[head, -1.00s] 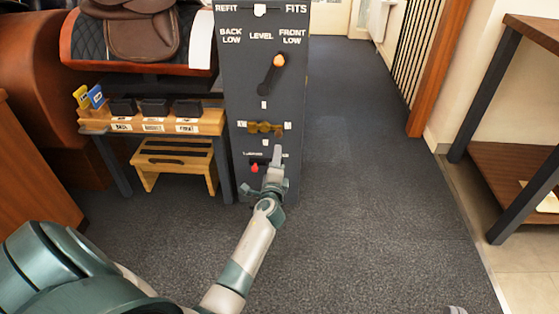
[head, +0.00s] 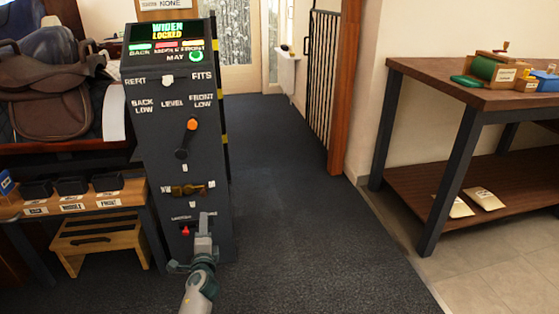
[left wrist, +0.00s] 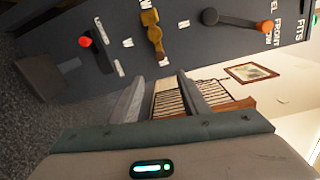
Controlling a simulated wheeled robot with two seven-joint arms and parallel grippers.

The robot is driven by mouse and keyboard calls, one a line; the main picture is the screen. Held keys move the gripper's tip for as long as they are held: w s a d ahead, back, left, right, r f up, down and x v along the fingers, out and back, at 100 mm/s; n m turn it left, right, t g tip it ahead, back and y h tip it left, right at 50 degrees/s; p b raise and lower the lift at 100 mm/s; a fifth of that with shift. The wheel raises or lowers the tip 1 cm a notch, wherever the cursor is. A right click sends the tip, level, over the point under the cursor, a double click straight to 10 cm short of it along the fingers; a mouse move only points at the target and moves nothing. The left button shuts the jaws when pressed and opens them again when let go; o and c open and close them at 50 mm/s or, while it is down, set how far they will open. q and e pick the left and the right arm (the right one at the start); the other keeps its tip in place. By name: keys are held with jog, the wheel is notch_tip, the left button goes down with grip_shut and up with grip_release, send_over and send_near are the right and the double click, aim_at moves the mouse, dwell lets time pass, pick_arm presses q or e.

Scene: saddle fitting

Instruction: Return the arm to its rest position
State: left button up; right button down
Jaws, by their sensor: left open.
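My left arm comes up from the bottom of the head view. My left gripper (head: 204,226) is in front of the lower part of a dark grey control panel (head: 165,135), just right of a red knob (head: 185,231). In the left wrist view the two fingers of my left gripper (left wrist: 165,95) stand apart with nothing between them. The red knob (left wrist: 85,41), a brass latch (left wrist: 151,32) and an orange-tipped lever (left wrist: 240,22) show beyond the fingers. I cannot tell whether a finger touches the panel. My right gripper is not in view.
The panel's screen (head: 167,30) reads WIDEN LOCKED. A brown saddle (head: 45,95) and a wooden step stool (head: 98,243) are at left. A two-level workbench (head: 440,85) stands at right. The carpet (head: 290,220) between is clear, with a dark barred gate (head: 320,75) behind.

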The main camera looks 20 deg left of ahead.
pick_arm(q)
jog(key=shift+d, duration=0.1)
